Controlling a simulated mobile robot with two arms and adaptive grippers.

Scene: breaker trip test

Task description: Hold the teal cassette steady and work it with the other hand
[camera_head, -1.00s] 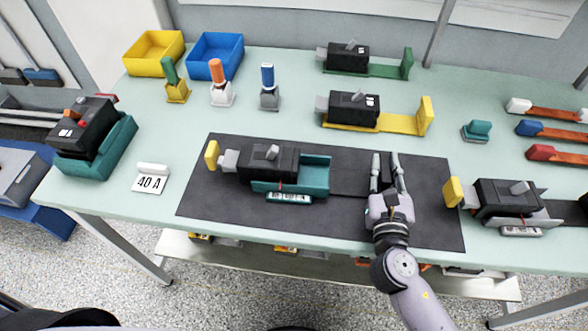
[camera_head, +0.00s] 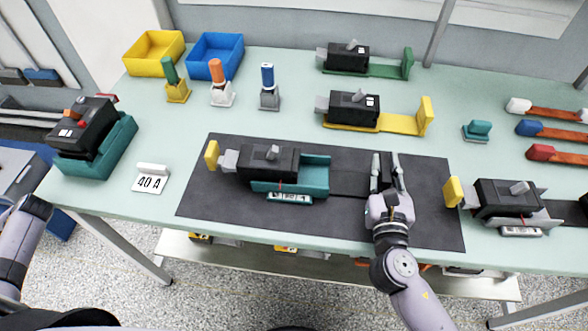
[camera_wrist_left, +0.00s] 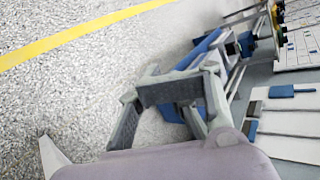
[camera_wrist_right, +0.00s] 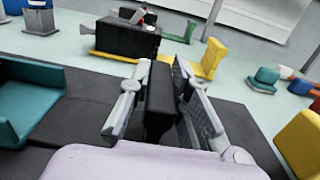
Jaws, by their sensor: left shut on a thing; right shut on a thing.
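The teal cassette (camera_head: 316,172), with a black breaker body (camera_head: 268,165) and grey lever on it, lies on the dark mat (camera_head: 220,200). A white label plate (camera_head: 290,198) is at its front. Its teal end shows at the left in the right wrist view (camera_wrist_right: 28,105). My right gripper (camera_head: 385,165) is to the right of the cassette, apart from its teal part, and shut on a black upright block (camera_wrist_right: 160,100). My left gripper (camera_wrist_left: 165,105) is over the floor, away from the cassette; what its jaws hold cannot be made out.
A yellow-ended breaker unit (camera_head: 453,190) stands at the mat's right edge. Green (camera_head: 385,70) and yellow (camera_head: 425,112) units stand behind. A 40 A card (camera_head: 150,180) and another teal-based device (camera_head: 122,145) are at the left. Bins (camera_head: 155,52) stand at the back left.

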